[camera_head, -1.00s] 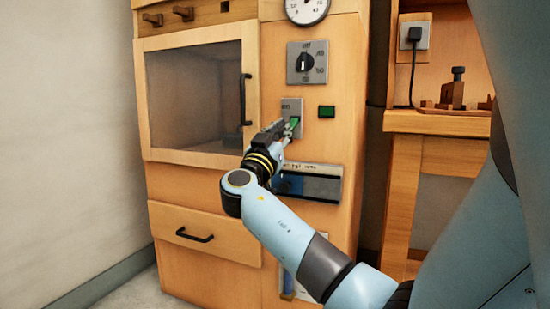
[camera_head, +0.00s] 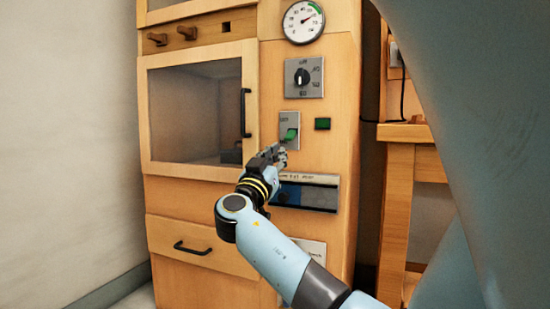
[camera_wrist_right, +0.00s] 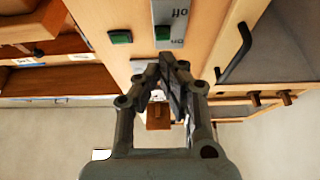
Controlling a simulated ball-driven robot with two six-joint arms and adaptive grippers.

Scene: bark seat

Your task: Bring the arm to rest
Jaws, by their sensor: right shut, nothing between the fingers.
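My right gripper (camera_head: 277,154) is shut and empty. In the head view it hangs just below and left of the green rocker switch (camera_head: 290,135) on the wooden cabinet's front panel. It seems a little apart from the switch. In the right wrist view the gripper (camera_wrist_right: 167,65) points at the panel, and the green switch (camera_wrist_right: 163,34) shows just past its fingertips. My right arm (camera_head: 275,255) reaches up from the lower right. My left gripper is not in view.
The wooden cabinet (camera_head: 200,285) has a windowed door with a black handle (camera_head: 246,112), a drawer (camera_head: 190,240), a dial knob (camera_head: 303,77), a round gauge (camera_head: 303,21) and a green square light (camera_head: 322,124). A wooden bench (camera_head: 397,215) stands at the right.

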